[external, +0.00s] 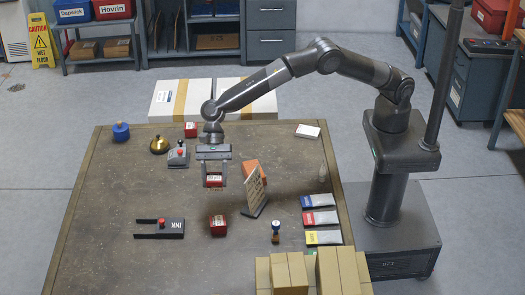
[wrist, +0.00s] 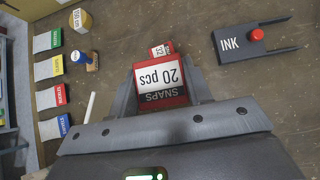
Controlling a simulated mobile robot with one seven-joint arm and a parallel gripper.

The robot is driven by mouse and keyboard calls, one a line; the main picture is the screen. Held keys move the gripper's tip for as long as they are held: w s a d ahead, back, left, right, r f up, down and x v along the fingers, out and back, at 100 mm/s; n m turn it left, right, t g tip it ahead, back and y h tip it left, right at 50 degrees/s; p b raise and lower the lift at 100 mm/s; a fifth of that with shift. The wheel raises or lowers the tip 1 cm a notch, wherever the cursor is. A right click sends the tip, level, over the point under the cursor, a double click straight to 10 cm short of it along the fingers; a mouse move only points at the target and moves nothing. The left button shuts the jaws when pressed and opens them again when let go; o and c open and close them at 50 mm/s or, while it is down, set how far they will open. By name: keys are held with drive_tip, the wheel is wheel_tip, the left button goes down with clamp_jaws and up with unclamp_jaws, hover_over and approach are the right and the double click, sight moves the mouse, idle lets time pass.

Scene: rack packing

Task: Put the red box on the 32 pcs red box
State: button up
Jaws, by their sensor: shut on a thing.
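My gripper (external: 214,178) is shut on a red box (external: 214,181), held above the table. The wrist view shows this held box (wrist: 162,84) between the fingers, with a white label reading "SNAPS 20 pcs". Another red box (external: 218,224) rests on the table, nearer the front edge than my gripper. In the wrist view this second red box (wrist: 160,50) shows "32" on its label and is partly hidden behind the held box. The two boxes look apart. A third red box (external: 191,129) stands at the back of the table; its label is too small to read.
A calendar-like stand (external: 254,192) and an orange block (external: 255,171) stand close right of my gripper. A stamp (external: 275,231), several packets (external: 319,218) and cardboard boxes (external: 290,272) are further right and front.

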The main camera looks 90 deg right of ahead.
hover_over(218, 221)
wheel_tip(218, 221, down, 4)
drive_tip(key=shift+d+f, duration=0.1)
drive_tip(key=shift+f, duration=2)
drive_tip(key=shift+f, duration=0.1)
drive_tip(key=o, duration=1)
